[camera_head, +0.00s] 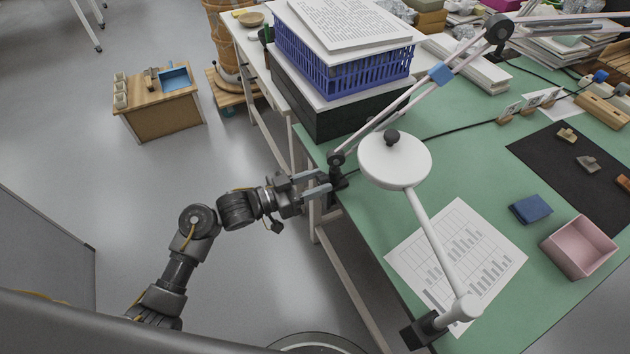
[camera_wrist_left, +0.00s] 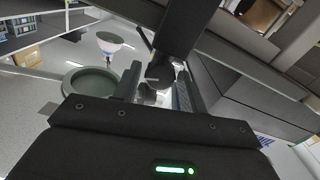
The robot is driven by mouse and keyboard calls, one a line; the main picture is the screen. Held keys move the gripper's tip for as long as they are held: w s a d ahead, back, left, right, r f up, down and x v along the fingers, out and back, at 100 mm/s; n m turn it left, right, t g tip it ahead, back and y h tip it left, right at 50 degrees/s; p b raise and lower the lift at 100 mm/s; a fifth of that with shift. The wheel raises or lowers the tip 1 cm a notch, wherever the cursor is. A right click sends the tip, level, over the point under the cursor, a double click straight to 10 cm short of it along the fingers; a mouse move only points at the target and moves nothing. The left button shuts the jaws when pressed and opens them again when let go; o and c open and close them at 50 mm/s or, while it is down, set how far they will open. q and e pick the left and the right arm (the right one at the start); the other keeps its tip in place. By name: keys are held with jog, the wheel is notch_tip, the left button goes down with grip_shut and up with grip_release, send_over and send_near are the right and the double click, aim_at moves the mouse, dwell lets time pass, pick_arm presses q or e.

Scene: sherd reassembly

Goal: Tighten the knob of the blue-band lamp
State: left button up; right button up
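The blue-band lamp has a grey jointed arm with a blue band (camera_head: 441,73). Its black clamp (camera_head: 339,181) sits at the left edge of the green table. My left gripper (camera_head: 329,181) reaches it from the left, with two grey fingers apart and level with the clamp. In the left wrist view, the fingers of my left gripper (camera_wrist_left: 158,88) stand on either side of a dark rounded part (camera_wrist_left: 150,95), which may be the clamp's knob. I cannot tell whether they touch it. My right gripper is not in view.
A white lamp (camera_head: 395,160) with its own black clamp (camera_head: 424,331) stands at the near table edge. A blue basket (camera_head: 345,68) stands behind the clamp. A printed sheet (camera_head: 456,258), a blue block (camera_head: 530,209) and a pink box (camera_head: 579,247) lie to the right.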

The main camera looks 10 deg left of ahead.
pick_arm(q)
jog(key=c, duration=0.7)
jog(key=shift+m, duration=1.5)
jog(key=o, duration=1)
jog(key=shift+s+a, duration=0.1)
jog(key=shift+a, duration=0.05)
jog(key=shift+p+v, duration=1.8)
jog(key=shift+v, duration=3.5)
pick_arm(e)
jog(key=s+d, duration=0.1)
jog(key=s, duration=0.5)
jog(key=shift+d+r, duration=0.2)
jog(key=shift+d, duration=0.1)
